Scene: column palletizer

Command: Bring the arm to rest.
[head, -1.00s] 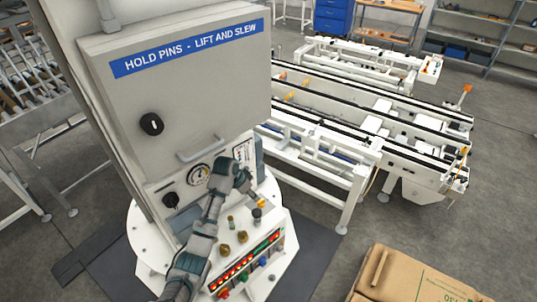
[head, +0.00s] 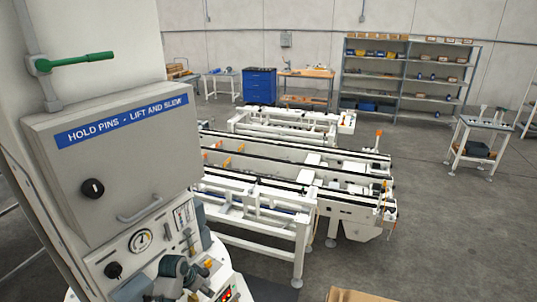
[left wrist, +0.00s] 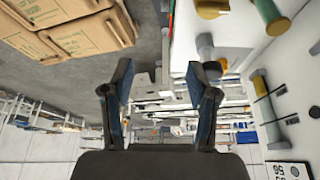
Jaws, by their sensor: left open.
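My left gripper (head: 198,284) is low in the head view, in front of the column's control desk, and its fingers are hard to make out there. In the left wrist view my left gripper (left wrist: 159,78) is open, with two dark blue fingers apart and nothing between them. Knobs and handles of the desk, such as a dark knob (left wrist: 206,48), are close beside the right finger in that view. I cannot tell if it touches anything. My right gripper is not in view.
The grey cabinet (head: 70,185) with a gauge (head: 140,240) below it stands at the left. A white conveyor (head: 300,222) lies behind. A carton (head: 350,296) is at the bottom edge; cartons (left wrist: 90,35) show in the wrist view. Grey floor (head: 440,230) is clear at right.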

